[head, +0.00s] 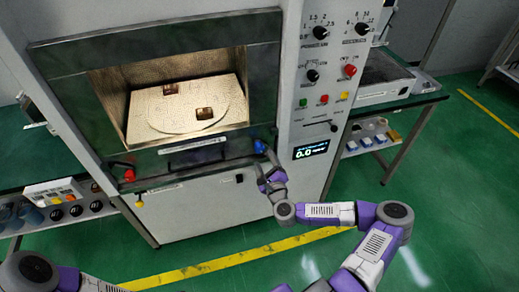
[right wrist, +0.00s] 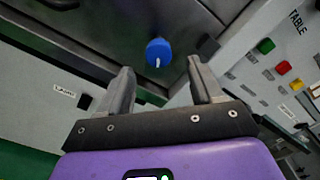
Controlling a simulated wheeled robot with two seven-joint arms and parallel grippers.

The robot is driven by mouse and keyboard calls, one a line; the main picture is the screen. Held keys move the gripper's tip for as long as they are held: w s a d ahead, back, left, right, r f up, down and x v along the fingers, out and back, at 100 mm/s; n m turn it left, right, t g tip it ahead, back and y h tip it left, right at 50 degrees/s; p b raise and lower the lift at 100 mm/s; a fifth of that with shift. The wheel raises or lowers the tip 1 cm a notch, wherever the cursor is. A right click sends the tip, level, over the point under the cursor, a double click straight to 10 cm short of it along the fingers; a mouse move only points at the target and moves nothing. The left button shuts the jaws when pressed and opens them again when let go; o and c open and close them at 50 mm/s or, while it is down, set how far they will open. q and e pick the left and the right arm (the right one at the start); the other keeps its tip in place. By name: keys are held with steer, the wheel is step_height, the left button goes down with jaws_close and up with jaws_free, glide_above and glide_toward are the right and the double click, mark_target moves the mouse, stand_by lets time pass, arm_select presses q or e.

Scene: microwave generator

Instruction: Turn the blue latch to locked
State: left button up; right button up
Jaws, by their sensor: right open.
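The blue latch (head: 260,146) is a small knob at the right end of the panel below the microwave chamber opening. In the right wrist view the blue latch (right wrist: 158,52) is round, with a short white mark near its lower edge. My right gripper (head: 266,165) is just below and in front of it in the head view. In the right wrist view my right gripper (right wrist: 161,68) is open and empty, its fingertips on either side of the line to the latch, seemingly short of it. My left gripper is out of view.
A red knob (head: 129,175) is at the panel's left end, a yellow one (head: 140,201) below it. The lit chamber (head: 115,95) stands open with a round plate (head: 200,118) inside. A control column with dials and a display (head: 311,152) stands right of the latch.

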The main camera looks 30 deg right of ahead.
mark_target(260, 150)
steer(key=b+x, duration=0.1)
steer(key=x, duration=0.6)
steer(key=shift+a, duration=0.1)
steer(key=shift+c, duration=0.4)
steer(key=c, duration=0.9)
